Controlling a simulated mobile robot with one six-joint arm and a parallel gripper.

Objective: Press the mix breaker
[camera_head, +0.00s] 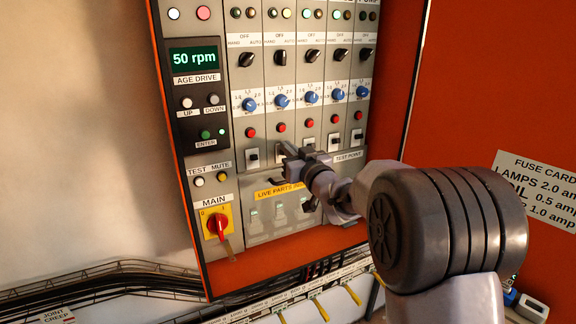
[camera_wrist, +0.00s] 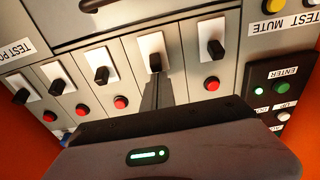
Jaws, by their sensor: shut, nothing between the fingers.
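A row of several small black toggle breakers on white plates runs along the lower part of the control panel. The leftmost breaker (camera_head: 253,157) in the head view is clear of my gripper. The second breaker (camera_wrist: 155,62) shows in the wrist view straight ahead of my fingers. My gripper (camera_head: 285,153) is shut and empty, its tips close to that second breaker and partly hiding it in the head view. In the wrist view my gripper (camera_wrist: 152,92) points at it from below. I cannot tell whether they touch. No label saying mix is readable, so I cannot tell which breaker it is.
Red buttons (camera_head: 281,127), blue dials (camera_head: 282,100) and black selectors (camera_head: 280,58) sit above the breakers. Below is a covered "live parts" window (camera_head: 282,213). A red main switch (camera_head: 217,224) is at lower left. Cable trays (camera_head: 90,280) run along the bottom.

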